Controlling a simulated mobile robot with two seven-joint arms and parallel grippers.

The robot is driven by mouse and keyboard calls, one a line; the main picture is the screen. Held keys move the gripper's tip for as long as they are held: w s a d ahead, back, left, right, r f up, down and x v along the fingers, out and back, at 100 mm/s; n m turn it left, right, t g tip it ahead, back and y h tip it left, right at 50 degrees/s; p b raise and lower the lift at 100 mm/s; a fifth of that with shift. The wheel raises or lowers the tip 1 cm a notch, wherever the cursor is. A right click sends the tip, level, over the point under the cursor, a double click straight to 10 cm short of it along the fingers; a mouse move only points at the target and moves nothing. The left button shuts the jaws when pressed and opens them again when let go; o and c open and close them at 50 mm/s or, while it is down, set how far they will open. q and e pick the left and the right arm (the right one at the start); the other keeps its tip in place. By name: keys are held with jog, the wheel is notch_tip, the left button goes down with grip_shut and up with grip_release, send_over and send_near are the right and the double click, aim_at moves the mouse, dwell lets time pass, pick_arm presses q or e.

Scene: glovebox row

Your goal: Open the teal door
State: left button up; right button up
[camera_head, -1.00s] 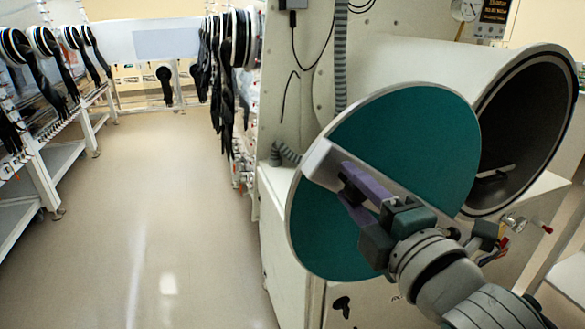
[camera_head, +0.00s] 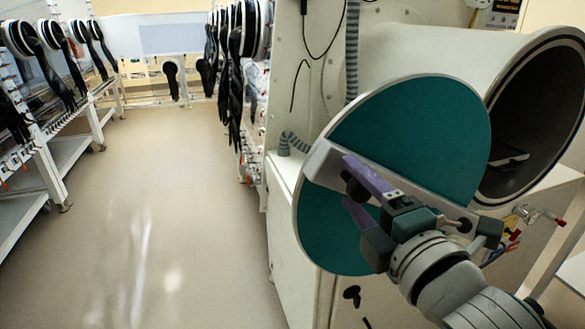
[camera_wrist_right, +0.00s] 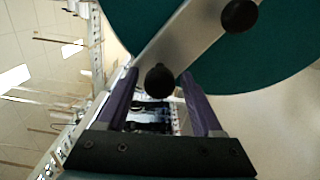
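The teal door (camera_head: 425,125) is a round disc with a pale rim and a metal bar (camera_head: 325,163) across its face. It stands swung away from the dark round mouth of a white cylindrical chamber (camera_head: 532,105). My right gripper (camera_head: 349,182) is at the left end of the bar, with its purple fingers apart. In the right wrist view, a black knob (camera_wrist_right: 160,80) lies between the spread fingertips, with gaps on both sides. A second black knob (camera_wrist_right: 239,15) is farther along the bar. My left gripper is not in view.
A white cabinet (camera_head: 292,225) stands below and left of the door. Fittings with red handles (camera_head: 535,215) stick out below the chamber mouth. Glovebox rows with black gloves (camera_head: 55,60) line both sides. The beige floor (camera_head: 175,200) between them is clear.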

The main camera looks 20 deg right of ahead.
jog(key=s, duration=1)
jog(key=shift+d+b, duration=0.15)
jog(key=shift+b, duration=0.2)
